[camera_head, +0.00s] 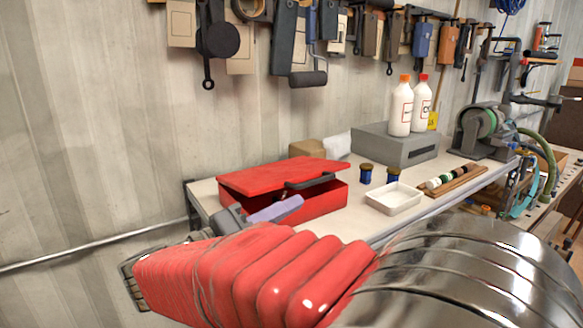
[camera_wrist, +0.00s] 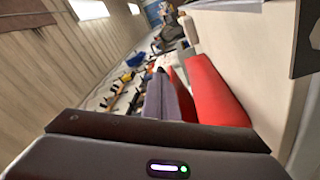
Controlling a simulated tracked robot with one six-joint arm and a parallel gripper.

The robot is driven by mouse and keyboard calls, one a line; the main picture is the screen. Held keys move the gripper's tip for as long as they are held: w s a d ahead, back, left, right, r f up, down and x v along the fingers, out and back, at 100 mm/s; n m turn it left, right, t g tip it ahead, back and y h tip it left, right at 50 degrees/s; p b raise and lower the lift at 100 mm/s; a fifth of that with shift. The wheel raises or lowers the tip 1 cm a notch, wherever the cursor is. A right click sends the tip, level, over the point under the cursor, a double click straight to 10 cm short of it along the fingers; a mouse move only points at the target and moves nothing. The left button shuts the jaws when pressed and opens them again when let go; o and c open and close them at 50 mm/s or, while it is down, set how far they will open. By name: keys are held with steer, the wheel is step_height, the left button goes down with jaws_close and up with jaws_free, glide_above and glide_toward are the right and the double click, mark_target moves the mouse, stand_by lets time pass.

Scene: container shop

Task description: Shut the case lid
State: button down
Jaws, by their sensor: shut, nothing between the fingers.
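The red case stands on the pale workbench in the head view, with its body (camera_head: 318,204) below and its flat red lid (camera_head: 280,174) above. A dark handle (camera_head: 310,182) shows at the front. My gripper (camera_head: 285,207), with lavender fingers, is shut and empty in front of the case, near the gap. In the wrist view the fingers (camera_wrist: 168,98) point toward red parts of the case (camera_wrist: 212,92). Whether they touch it is unclear.
Right of the case are small blue jars (camera_head: 366,173), a white tray (camera_head: 394,198) and a wooden rack (camera_head: 455,181). Behind stand a grey box (camera_head: 400,153) and white bottles (camera_head: 401,108). Tools hang on the wall above. My red arm sleeve hides the bench front.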

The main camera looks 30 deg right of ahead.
steer(key=s+d+g+y, duration=0.1)
steer(key=d, duration=0.1)
steer(key=s+d+f+g+y, duration=0.1)
steer(key=s+d+g, duration=0.1)
steer(key=s+d+f+m+g+y, duration=0.1)
steer(key=s+d+g+y, duration=0.1)
steer(key=shift+s+d+f, duration=0.1)
steer(key=shift+d+f, duration=0.05)
steer(key=shift+f, duration=0.05)
steer(key=s+d+f+y, duration=0.3)
steer(key=s+y, duration=0.3)
steer(key=y, duration=0.4)
steer(key=w+r+n+t+y, duration=0.2)
steer(key=r+t, duration=0.4)
steer(key=r, duration=0.5)
steer(key=w+r+n+t+y, duration=0.2)
steer(key=r+t, duration=0.4)
steer(key=r, duration=0.6)
steer(key=shift+w+a+n+y, duration=0.2)
steer(key=shift+w+n+y, duration=0.3)
steer(key=shift+n, duration=0.7)
steer(key=shift+f, duration=0.15)
